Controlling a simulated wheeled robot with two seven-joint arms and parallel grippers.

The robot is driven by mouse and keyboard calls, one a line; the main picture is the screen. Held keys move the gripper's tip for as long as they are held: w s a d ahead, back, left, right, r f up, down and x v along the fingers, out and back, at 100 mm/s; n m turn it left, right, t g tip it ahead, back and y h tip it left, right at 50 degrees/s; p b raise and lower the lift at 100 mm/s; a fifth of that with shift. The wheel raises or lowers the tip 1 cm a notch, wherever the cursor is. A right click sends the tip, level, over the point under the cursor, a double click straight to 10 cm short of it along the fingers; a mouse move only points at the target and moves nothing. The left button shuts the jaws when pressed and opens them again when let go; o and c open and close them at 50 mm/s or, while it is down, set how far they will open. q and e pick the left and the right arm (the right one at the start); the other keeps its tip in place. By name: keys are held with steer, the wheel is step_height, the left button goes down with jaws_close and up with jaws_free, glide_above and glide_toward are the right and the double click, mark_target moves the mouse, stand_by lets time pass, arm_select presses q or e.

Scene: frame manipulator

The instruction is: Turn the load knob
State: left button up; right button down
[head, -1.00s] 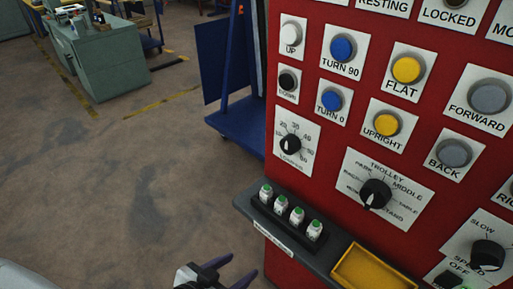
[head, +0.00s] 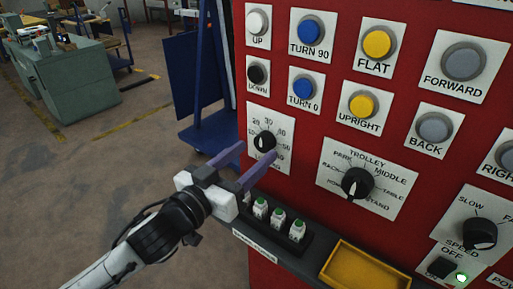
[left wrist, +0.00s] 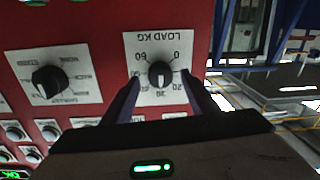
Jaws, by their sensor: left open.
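The load knob (head: 265,142) is a black dial with a white pointer line on a white plate marked with numbers, at the left side of the red panel (head: 312,126). In the left wrist view the load knob (left wrist: 160,73) stands ahead between the two fingers, and its plate reads "LOAD KG". My left gripper (head: 250,163) is open, with two purple fingers pointing at the panel just below the knob in the head view. The fingers (left wrist: 160,88) appear apart from the knob, though the exact gap cannot be told. My right gripper is not in view.
The trolley knob (head: 357,183) is to the right of the load knob. Below it a ledge carries several green-topped white items (head: 279,219) and a yellow tray (head: 365,270). Push buttons fill the panel above. A blue cart (head: 208,130) stands behind at left.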

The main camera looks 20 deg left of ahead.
mark_target(264, 142)
arm_select(q)
steer(key=shift+x, duration=1.25)
steer(key=c, duration=1.1)
steer(key=shift+o, duration=0.2)
